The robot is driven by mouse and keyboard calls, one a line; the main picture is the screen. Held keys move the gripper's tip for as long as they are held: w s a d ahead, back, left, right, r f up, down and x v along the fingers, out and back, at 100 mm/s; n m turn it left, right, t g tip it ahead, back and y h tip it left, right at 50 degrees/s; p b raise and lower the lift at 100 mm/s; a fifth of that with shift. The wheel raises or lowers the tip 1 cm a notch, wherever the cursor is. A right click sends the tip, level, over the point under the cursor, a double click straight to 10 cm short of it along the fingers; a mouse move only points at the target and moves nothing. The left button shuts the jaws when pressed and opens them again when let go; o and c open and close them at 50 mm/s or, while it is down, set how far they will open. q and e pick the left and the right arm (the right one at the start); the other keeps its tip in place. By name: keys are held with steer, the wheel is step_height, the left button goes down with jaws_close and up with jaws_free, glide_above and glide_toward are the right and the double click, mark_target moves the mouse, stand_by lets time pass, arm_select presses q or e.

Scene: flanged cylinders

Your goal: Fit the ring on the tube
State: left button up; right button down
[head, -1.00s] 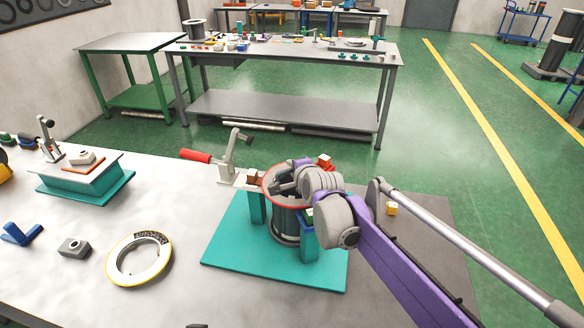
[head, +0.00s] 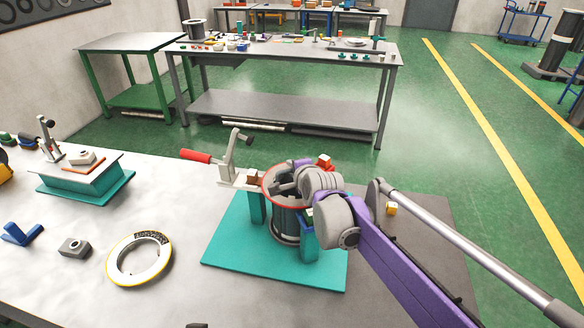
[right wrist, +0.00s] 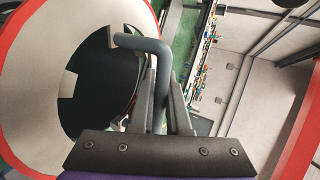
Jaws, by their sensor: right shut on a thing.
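A red-edged ring (head: 266,186) sits level at the top of a dark upright tube (head: 287,224), which stands in a teal fixture (head: 228,250). Whether the ring is fully seated cannot be told. My right gripper (head: 286,188) is over the ring's opening, partly hidden by its own wrist. In the right wrist view, my right gripper (right wrist: 160,105) is shut on a grey bent handle (right wrist: 150,45) that seems to belong to the ring. The ring's pale face (right wrist: 40,90) and dark opening fill the left there. My left gripper is not in view.
A yellow-edged white ring (head: 113,262) lies on the table at left. A red-handled clamp (head: 226,165) stands just behind the fixture. A grey block (head: 73,248), a blue part (head: 20,235) and another teal fixture (head: 85,188) are farther left.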

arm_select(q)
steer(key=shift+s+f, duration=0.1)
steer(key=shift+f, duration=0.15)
arm_select(e)
steer(key=shift+f, duration=0.3)
steer(key=c, duration=0.8)
jaws_free()
steer(key=shift+f, duration=0.1)
steer(key=shift+s, duration=0.1)
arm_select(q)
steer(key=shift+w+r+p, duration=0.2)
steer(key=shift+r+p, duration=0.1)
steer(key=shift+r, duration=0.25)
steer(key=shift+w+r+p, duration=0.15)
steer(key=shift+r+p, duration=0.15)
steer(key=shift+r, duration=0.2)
arm_select(e)
steer(key=v, duration=0.7)
